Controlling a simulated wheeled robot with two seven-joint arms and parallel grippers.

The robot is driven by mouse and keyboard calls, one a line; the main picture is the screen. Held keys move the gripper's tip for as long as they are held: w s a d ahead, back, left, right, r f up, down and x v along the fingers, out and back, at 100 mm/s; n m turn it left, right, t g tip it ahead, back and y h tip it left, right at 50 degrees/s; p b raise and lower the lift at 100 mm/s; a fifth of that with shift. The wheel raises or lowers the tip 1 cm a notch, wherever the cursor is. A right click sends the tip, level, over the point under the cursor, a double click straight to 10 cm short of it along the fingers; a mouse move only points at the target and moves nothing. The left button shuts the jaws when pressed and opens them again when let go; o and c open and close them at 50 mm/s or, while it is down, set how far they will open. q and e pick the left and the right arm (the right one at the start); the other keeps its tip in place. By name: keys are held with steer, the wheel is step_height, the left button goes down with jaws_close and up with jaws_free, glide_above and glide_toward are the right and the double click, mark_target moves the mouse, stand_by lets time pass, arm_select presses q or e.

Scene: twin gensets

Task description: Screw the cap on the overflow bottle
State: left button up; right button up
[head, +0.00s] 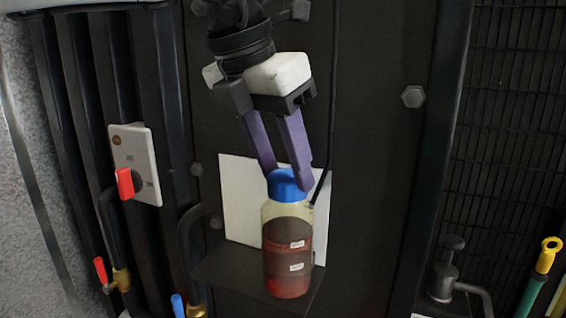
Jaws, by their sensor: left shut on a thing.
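The overflow bottle (289,245) stands upright on a small dark shelf in the middle of the head view. It is clear and mostly full of reddish-brown liquid, with two small white labels on its front. The blue cap (286,184) is at the top of the bottle's neck. My left gripper (289,180) reaches down from above with its two purple fingers on either side of the cap, shut on it. Whether the cap's thread is engaged cannot be told. My right gripper is not in view.
A white panel (240,200) is behind the bottle. At left are a switch plate (148,160) with a red handle (125,183) and a lower red valve lever (100,270). A yellow-topped dipstick (548,255) is at far right. The shelf (225,272) has bare room left of the bottle.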

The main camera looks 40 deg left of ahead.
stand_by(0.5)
arm_select(q)
steer(key=shift+r+m+h+p, duration=0.2)
steer(key=shift+m+h+p, duration=0.2)
steer(key=shift+m+p, duration=0.3)
steer(key=shift+f+m, duration=0.2)
steer(key=shift+m, duration=0.5)
steer(key=o, duration=1.1)
steer(key=v, duration=1)
steer(key=shift+a+r, duration=0.15)
